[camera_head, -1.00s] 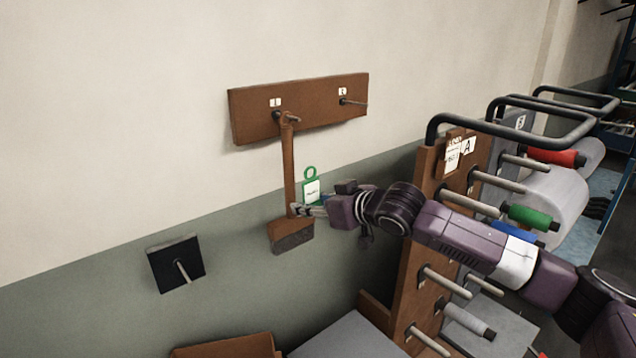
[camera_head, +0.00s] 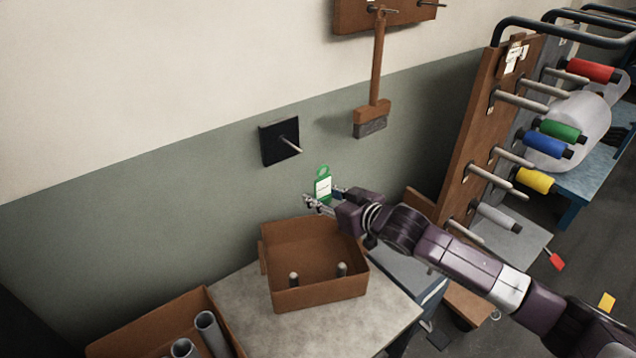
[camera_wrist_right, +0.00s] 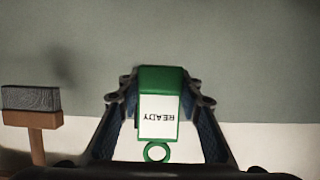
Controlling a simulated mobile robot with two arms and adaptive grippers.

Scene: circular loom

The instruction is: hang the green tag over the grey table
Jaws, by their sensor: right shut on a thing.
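The green tag (camera_head: 323,187) has a white label and a green ring on top. My right gripper (camera_head: 318,203) is shut on it and holds it upright in the air, above the back of a brown box. In the right wrist view the tag (camera_wrist_right: 159,100) sits between the two fingers, its label reading "READY" upside down. A black square plate (camera_head: 279,141) with a light peg (camera_head: 291,145) is on the wall, up and left of the tag and apart from it. The grey table (camera_head: 235,293) stands below, with the brown box on it. My left gripper is not in view.
The brown box (camera_head: 318,302) holds two short pegs. A brush (camera_head: 371,115) hangs from a wall board (camera_head: 385,14); it also shows in the right wrist view (camera_wrist_right: 32,108). A rack with coloured spools (camera_head: 478,130) stands at right. Another box with grey tubes (camera_head: 160,330) is lower left.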

